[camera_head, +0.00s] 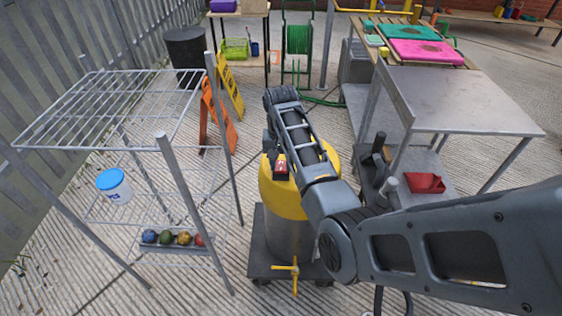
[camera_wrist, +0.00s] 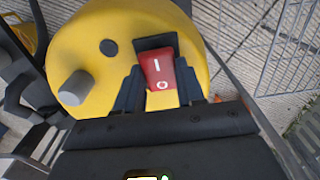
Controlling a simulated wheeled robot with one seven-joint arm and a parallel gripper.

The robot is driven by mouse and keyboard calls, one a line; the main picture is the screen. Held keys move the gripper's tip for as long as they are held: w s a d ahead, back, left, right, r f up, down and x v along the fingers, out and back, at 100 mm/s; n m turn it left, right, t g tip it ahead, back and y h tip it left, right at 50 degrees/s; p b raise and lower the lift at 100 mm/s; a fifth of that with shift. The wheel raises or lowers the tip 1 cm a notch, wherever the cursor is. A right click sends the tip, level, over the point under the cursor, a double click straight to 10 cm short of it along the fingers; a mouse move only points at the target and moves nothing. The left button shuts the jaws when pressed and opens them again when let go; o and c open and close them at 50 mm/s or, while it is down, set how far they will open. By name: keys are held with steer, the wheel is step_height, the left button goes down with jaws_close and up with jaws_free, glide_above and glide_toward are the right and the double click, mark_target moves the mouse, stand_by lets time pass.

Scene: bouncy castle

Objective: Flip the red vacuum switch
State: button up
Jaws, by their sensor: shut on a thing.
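The red vacuum switch (camera_wrist: 157,70) is a rocker marked I and O, set in a black frame on the yellow vacuum lid (camera_wrist: 95,42). It also shows small in the head view (camera_head: 281,166), at the left side of the yellow lid (camera_head: 288,198). My gripper (camera_wrist: 158,88) is at the switch, with one dark finger on each side of the rocker's O end. The jaws are shut on the switch, and a small yellow patch shows between them below the O. In the head view my arm hides much of the lid, and my gripper (camera_head: 278,150) is partly hidden.
The vacuum stands on a dark wheeled base with a yellow tap (camera_head: 288,270). A wire rack (camera_head: 110,110) stands close on the left. A metal table (camera_head: 470,98) is on the right. An orange sign (camera_head: 216,118) and a green hose reel (camera_head: 298,45) are behind.

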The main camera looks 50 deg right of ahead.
mark_target(281, 168)
steer(key=c, duration=0.4)
steer(key=shift+s+a+r+t+h+p, duration=0.15)
steer(key=shift+t+h+p, duration=0.2)
steer(key=shift+p, duration=0.2)
steer(key=o, duration=1)
steer(key=r, duration=0.7)
steer(key=shift+s+a+r, duration=0.15)
steer(key=shift+a+r, duration=0.1)
steer(key=shift+a, duration=0.05)
